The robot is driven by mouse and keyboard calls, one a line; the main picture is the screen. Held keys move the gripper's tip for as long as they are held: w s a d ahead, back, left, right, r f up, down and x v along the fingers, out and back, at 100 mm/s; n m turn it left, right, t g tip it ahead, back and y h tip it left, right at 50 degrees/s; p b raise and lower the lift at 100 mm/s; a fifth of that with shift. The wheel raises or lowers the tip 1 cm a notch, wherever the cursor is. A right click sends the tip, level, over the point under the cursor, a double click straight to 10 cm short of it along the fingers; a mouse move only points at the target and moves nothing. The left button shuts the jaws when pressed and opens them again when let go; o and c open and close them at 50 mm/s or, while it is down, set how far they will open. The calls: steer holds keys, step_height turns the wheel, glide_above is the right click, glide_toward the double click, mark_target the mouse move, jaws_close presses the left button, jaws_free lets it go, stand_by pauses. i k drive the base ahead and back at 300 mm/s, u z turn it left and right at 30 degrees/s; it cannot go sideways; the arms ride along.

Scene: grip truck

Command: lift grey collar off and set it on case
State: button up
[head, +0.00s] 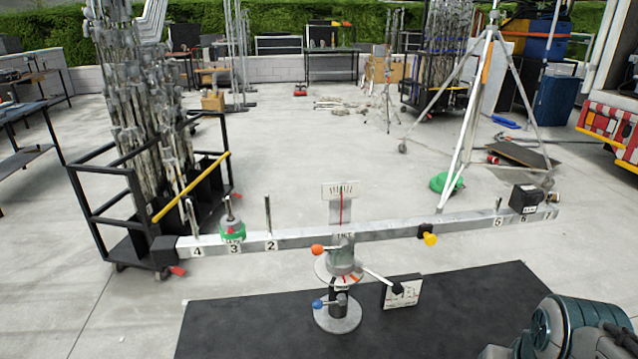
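A long pale balance beam (390,232) with numbered pegs rests on an upright stand (340,258). On the peg marked 3, at the left, sits a small stack. A grey collar (231,220) appears to be at its top, around the peg, with a green ring (231,233) below it. The stack is small, so its exact layering is hard to tell. A flat black surface (240,325) in front of the beam, probably the case top, is bare at its left. My gripper's fingertips do not show; a teal and grey part of my arm is at the bottom right.
A black block (524,199) sits near peg 6 on the beam's right. A cart of metal stands (140,150) stands behind the left end. A tripod (470,120) stands behind the right half. A small tilted dial plate (401,292) stands beside the stand.

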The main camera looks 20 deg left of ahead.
mark_target(229, 226)
steer(key=u, duration=1.6)
